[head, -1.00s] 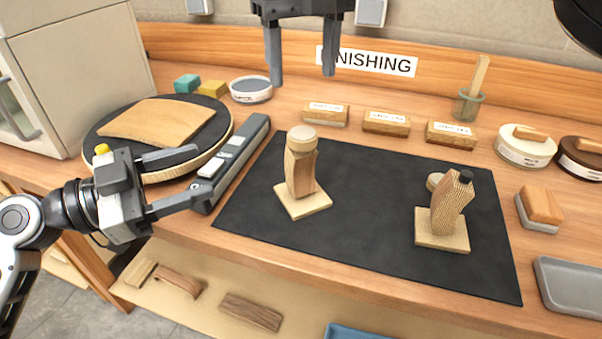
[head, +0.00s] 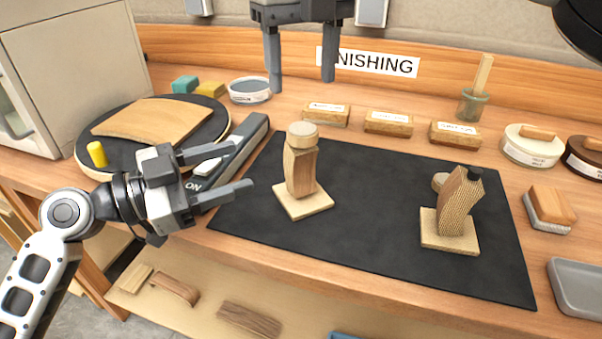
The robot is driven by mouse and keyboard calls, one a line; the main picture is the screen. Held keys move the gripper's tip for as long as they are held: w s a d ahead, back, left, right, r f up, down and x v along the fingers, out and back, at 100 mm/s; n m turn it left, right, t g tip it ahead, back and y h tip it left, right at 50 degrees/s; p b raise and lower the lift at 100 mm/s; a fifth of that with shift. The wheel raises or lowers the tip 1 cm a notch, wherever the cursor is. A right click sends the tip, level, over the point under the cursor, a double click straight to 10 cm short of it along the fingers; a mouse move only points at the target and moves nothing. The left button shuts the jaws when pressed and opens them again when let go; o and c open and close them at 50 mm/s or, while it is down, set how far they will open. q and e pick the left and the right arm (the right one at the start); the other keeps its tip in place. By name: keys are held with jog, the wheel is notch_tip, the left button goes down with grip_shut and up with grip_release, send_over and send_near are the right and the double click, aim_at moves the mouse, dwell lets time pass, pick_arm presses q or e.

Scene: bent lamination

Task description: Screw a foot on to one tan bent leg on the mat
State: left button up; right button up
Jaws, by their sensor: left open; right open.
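Two tan bent legs stand on the dark mat (head: 365,235), each on a pale square base. The left leg (head: 300,172) has a round pale foot (head: 302,135) on its top; I cannot tell how tightly it sits. The right leg (head: 459,205) is tilted with a dark tip (head: 475,173). A round pale piece (head: 440,181) shows partly hidden behind it. My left gripper (head: 243,167) is open and empty, left of the left leg and apart from it. My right gripper (head: 302,84) is open, high at the back, its fingers pointing down.
A round black-topped stand (head: 100,180) with a curved wooden board (head: 155,118) is at left, beside a grey bar (head: 250,135). Labelled wooden blocks (head: 388,122) line the back. A brush block (head: 550,207) and grey tray (head: 580,288) are at right. The mat's middle is clear.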

aim_at(289, 151)
pick_arm(q)
jog(key=x, duration=1)
jog(key=shift+w+d, duration=0.15)
jog(key=shift+d, duration=0.1)
